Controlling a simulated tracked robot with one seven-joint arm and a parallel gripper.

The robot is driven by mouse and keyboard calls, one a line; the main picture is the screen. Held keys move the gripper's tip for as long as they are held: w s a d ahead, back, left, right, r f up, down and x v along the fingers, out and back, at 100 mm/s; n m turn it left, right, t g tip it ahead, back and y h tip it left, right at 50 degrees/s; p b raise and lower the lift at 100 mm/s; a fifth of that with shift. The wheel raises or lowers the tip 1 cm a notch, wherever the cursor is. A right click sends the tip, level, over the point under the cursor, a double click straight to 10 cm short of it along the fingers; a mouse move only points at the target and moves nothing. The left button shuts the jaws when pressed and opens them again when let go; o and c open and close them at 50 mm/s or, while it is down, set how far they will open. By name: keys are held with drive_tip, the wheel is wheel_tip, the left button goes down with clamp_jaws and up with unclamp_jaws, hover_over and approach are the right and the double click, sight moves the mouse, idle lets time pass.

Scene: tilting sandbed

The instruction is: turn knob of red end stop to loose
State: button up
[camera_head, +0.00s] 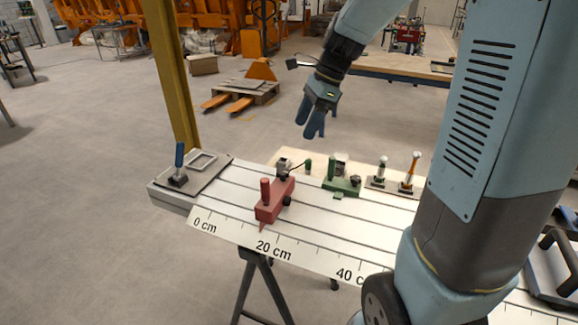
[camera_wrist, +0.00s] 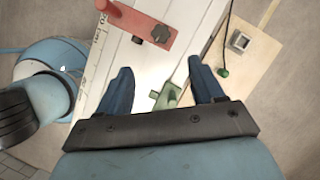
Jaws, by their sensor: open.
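The red end stop (camera_head: 270,203) sits on the white slotted bed near the 20 cm mark, with an upright red post at its front end. My gripper (camera_head: 312,130) is open and empty, above and behind the bed. In the wrist view my gripper's fingertips (camera_wrist: 160,68) are spread below the knob and do not touch it. I cannot tell the knob's setting.
A green end stop (camera_head: 341,187) stands to the right, partly between my fingers in the wrist view (camera_wrist: 166,98). A blue-handled lever (camera_head: 179,165) and yellow post (camera_head: 172,75) are left.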

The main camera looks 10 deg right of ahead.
sight(284, 171)
drive_tip(key=x, duration=1.3)
drive_tip(key=shift+a+f, duration=0.2)
drive_tip(key=shift+f, duration=0.1)
drive_tip(key=shift+c, duration=0.4)
